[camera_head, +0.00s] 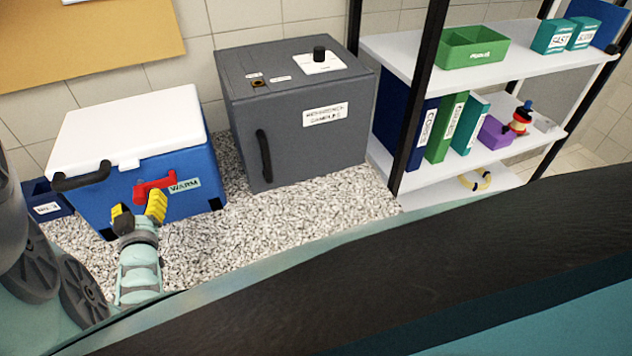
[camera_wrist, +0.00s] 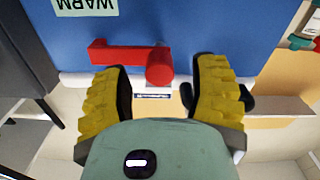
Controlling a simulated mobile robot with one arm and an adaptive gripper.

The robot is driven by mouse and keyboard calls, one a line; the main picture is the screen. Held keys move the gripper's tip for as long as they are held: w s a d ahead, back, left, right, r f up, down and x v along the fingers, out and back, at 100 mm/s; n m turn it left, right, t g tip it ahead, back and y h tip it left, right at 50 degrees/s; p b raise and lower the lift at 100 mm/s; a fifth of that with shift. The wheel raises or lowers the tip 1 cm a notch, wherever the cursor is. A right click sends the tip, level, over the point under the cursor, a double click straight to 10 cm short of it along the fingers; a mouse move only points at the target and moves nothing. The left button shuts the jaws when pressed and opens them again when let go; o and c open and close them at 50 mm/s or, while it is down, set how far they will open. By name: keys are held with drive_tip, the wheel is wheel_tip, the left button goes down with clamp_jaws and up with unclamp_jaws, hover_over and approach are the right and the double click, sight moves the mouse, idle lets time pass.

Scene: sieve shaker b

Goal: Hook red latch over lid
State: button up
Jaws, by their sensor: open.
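The red latch (camera_head: 155,188) is on the front of the blue cool box (camera_head: 190,205), left of its WARM label, below the edge of the white lid (camera_head: 130,118). The lid lies closed on the box. My gripper (camera_head: 138,212) is in front of the latch with its yellow fingers spread. In the wrist view the red latch (camera_wrist: 130,57) shows as a bar with a round knob at one end. The knob appears between the open fingertips of my gripper (camera_wrist: 160,88), with space on both sides. Whether the latch touches the lid is unclear.
A black handle (camera_head: 82,178) sticks out at the box's left. A grey cabinet (camera_head: 300,150) stands to the right on the speckled counter (camera_head: 250,230). A shelf rack (camera_head: 400,50) with binders is farther right. A small blue bin (camera_head: 45,200) is at the left.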

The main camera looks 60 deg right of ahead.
drive_tip(key=shift+w+d, duration=0.35)
drive_tip(key=shift+d, duration=0.05)
drive_tip(key=shift+a, duration=0.1)
clamp_jaws()
idle(0.3)
